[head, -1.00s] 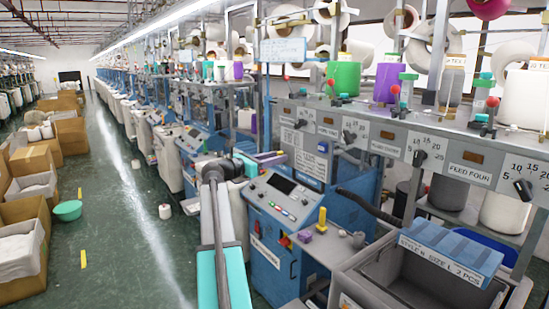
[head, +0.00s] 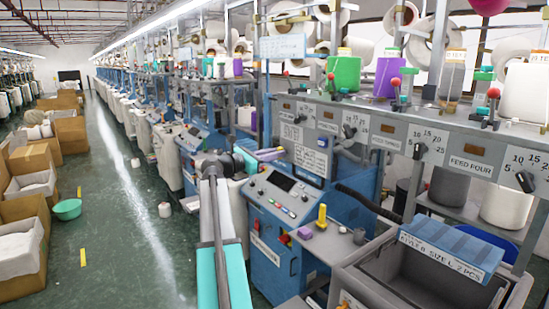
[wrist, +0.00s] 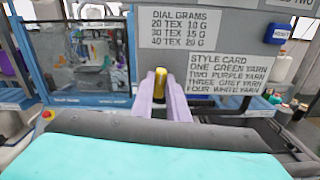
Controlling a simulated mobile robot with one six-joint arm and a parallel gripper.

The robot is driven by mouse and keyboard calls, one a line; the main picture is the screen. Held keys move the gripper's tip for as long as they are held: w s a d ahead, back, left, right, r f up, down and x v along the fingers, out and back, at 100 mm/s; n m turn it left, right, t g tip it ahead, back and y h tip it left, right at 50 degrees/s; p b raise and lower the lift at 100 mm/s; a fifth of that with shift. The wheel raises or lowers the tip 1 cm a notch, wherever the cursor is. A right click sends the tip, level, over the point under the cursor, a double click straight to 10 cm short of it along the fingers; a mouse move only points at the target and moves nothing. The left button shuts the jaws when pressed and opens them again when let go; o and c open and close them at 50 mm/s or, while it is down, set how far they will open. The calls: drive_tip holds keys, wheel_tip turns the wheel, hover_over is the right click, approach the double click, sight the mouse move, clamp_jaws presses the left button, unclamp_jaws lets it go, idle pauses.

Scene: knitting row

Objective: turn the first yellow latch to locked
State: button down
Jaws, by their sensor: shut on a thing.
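A short gold-yellow latch (wrist: 160,78) stands out from the grey machine panel in the wrist view. My gripper (wrist: 161,88) has its two pale purple fingers on either side of it and is shut on it. The latch's base and its lock marking are hidden or too small to read. In the head view my gripper (head: 270,154) shows as a small purple end beside the blue machine, in front of its panel. The latch itself cannot be made out there.
A style card (wrist: 228,75) and a dial grams card (wrist: 180,28) are on the panel. A control console (head: 285,195) with an upright yellow piece (head: 321,217) stands below right. A grey bin (head: 410,275) is at the lower right. The aisle floor (head: 125,230) is mostly clear.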

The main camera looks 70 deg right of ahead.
drive_tip(key=shift+f+m+b, duration=0.1)
drive_tip(key=shift+m+b, duration=8.2)
drive_tip(key=shift+b, duration=0.7)
drive_tip(key=shift+s, duration=0.1)
drive_tip(key=c, duration=1.8)
unclamp_jaws()
drive_tip(key=shift+o, duration=0.2)
drive_tip(key=shift+a+f, duration=0.1)
drive_tip(key=shift+a, duration=0.05)
